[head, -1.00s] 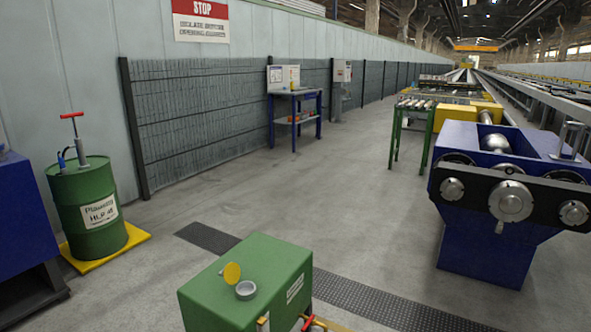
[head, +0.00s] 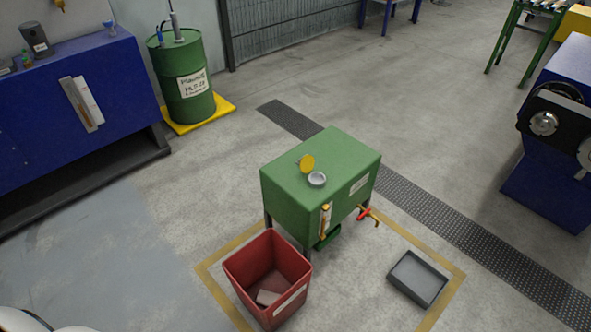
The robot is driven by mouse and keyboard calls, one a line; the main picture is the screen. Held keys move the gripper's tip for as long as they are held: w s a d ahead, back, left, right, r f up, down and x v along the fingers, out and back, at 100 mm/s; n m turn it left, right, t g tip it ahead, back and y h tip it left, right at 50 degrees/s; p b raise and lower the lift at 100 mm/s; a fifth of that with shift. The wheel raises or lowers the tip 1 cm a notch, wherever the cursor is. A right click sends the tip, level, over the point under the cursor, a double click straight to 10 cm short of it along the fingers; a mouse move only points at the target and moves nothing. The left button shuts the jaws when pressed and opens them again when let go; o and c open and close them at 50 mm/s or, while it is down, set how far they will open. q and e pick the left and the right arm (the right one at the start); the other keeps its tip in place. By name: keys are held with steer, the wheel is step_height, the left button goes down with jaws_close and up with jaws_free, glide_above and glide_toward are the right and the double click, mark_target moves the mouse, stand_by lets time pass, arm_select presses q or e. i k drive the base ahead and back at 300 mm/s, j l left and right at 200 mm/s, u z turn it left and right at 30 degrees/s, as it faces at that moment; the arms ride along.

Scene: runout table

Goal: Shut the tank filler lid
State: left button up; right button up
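The green tank (head: 300,165) stands on legs on the floor in the middle of the head view. On its top is a grey filler neck (head: 317,180). The round yellow filler lid (head: 307,163) stands tilted up at the back left of the neck, so the neck is uncovered. A sight gauge (head: 325,220) and a tap with a red handle (head: 364,214) are on the tank's front. Neither of my grippers shows in the head view.
A red bin (head: 245,272) stands in front of the tank and a grey tray (head: 433,270) lies to its right. A green drum (head: 178,60) and a blue bench (head: 50,75) are at left. A blue machine (head: 545,185) is at right. The floor at lower left is clear.

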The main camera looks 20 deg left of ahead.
mark_target(307, 164)
steer(key=i+j+z, duration=0.15)
steer(key=j+z, duration=0.2)
steer(key=j, duration=0.75)
steer(key=j+z, duration=0.35)
steer(key=j, duration=0.75)
steer(key=j+z, duration=0.15)
steer(key=j, duration=0.25)
steer(key=j+z, duration=0.15)
steer(key=j, duration=0.3)
steer(key=j+z, duration=0.2)
steer(key=j, duration=0.2)
steer(key=k+j+z, duration=0.15)
steer(key=j, duration=0.25)
steer(key=j+z, duration=0.15)
steer(key=j, duration=0.25)
steer(key=k+j+z, duration=0.15)
steer(key=j, duration=0.2)
steer(key=k+j+z, duration=0.15)
steer(key=j, duration=0.25)
steer(key=k+j+z, duration=0.2)
steer(key=j, duration=0.15)
steer(key=i+j+z, duration=0.15)
steer(key=i+j, duration=0.25)
steer(key=i+j+z, duration=0.2)
steer(key=i+j, duration=0.15)
steer(key=j, duration=0.15)
steer(key=i+j+z, duration=0.15)
steer(key=i+j, duration=0.15)
steer(key=j, duration=0.2)
